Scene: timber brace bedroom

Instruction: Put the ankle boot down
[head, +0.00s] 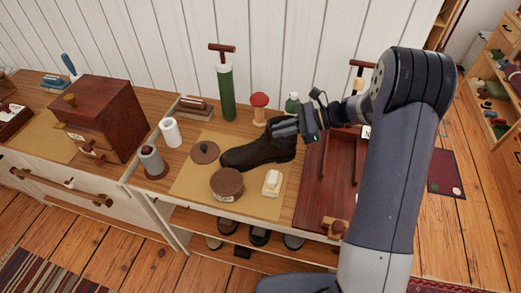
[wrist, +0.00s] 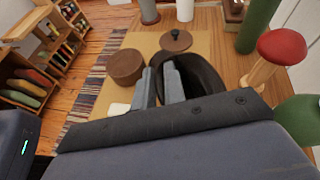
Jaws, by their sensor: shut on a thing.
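The dark brown ankle boot (head: 254,153) is at the tan mat (head: 193,185) on the bench, its toe pointing left. My gripper (head: 280,129) is shut on the upper part of the boot, near its opening. In the wrist view, the two grey fingers (wrist: 160,84) pinch the rim of the boot (wrist: 205,77). The boot looks upright and close to the mat; whether its sole touches the mat I cannot tell.
A round brown tin (head: 227,185), its loose lid (head: 205,152) and a pale block (head: 272,183) lie close around the boot. A reddish wooden tray (head: 318,196) is right; a wooden box (head: 102,115) is left.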

